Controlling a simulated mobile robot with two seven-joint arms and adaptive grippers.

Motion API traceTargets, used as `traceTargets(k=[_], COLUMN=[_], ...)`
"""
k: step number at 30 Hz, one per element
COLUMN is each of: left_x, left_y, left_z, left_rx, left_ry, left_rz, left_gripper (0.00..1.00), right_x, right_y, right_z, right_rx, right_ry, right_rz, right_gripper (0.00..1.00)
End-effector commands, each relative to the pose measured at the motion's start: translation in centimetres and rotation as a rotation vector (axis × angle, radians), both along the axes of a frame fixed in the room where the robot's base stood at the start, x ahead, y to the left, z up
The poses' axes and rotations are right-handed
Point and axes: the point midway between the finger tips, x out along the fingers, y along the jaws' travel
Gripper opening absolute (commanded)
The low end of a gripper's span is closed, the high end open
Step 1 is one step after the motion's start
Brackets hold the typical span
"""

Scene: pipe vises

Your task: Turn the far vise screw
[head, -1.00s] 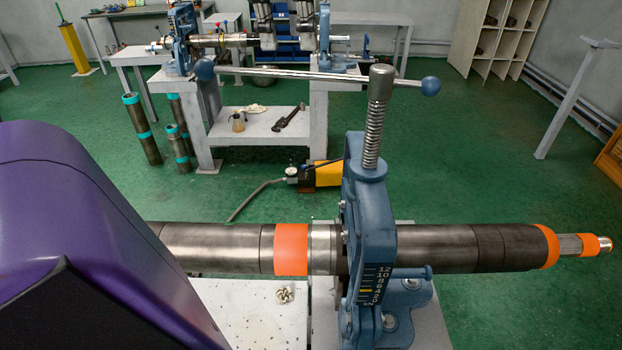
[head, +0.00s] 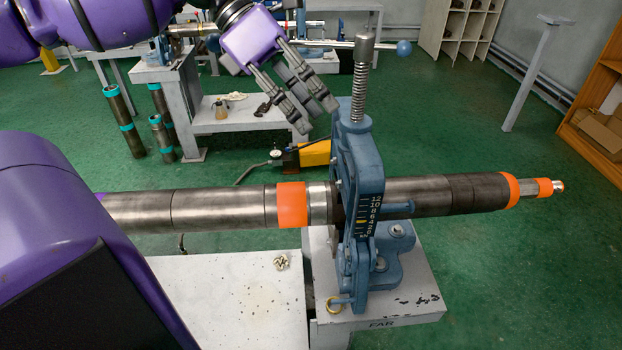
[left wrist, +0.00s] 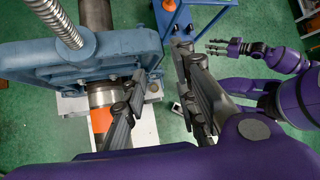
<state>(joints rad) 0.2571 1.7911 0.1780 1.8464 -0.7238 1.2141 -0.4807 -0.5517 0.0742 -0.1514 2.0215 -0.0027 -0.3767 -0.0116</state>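The blue vise (head: 358,165), with a "FAR" label on its bench, stands upright around a long pipe (head: 225,208) with orange bands. Its threaded screw (head: 359,98) rises from the top. My left gripper (head: 318,116) points down just left of the screw, fingers apart and empty. In the left wrist view the screw (left wrist: 62,24) and vise (left wrist: 80,62) are left of the open fingers. My right gripper (left wrist: 210,46) shows small there, fingers seemingly spread, clear of the vise.
A yellow pump (head: 313,153) is on the green floor. Floor on the right is mostly clear.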

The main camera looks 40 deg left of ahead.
Motion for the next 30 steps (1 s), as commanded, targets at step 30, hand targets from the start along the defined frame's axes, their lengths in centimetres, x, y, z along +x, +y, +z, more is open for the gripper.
traceTargets(k=[30], left_x=[2.1], left_y=[-0.5], left_z=[-15.1], left_rx=[-0.926], left_ry=[0.343], left_rz=[0.74], left_gripper=[0.27], right_x=[1.0], right_y=[0.0], right_z=[1.4], right_rx=[0.0], right_ry=[-0.026], right_rz=[0.0], right_gripper=[0.4])
